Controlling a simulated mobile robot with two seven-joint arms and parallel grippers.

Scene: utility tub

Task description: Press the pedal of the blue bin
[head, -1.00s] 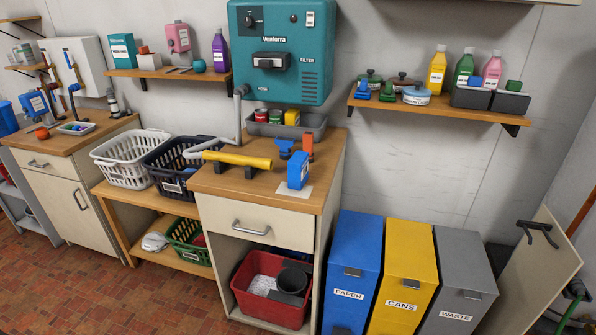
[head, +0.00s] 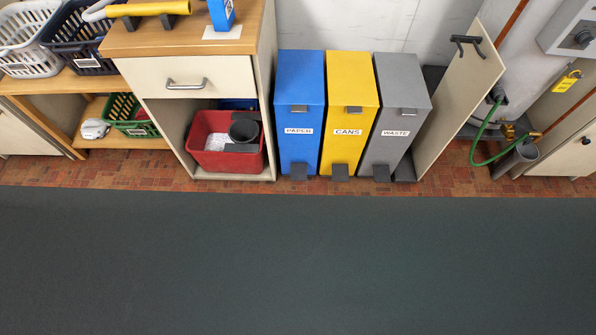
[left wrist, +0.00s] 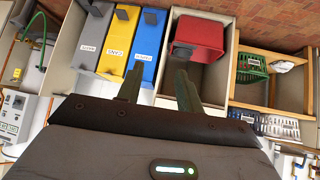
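The blue bin (head: 300,105), labelled PAPER, stands upright on the floor with its lid down. Its dark grey pedal (head: 299,172) sticks out at the bottom front. My right gripper is in neither view.
The yellow CANS bin (head: 347,105) and the grey WASTE bin (head: 400,105) stand close to the right. A cabinet with a red tub (head: 227,161) is on the left. An open door panel (head: 458,90) rises beyond the grey bin. A strip of tiled floor lies clear in front.

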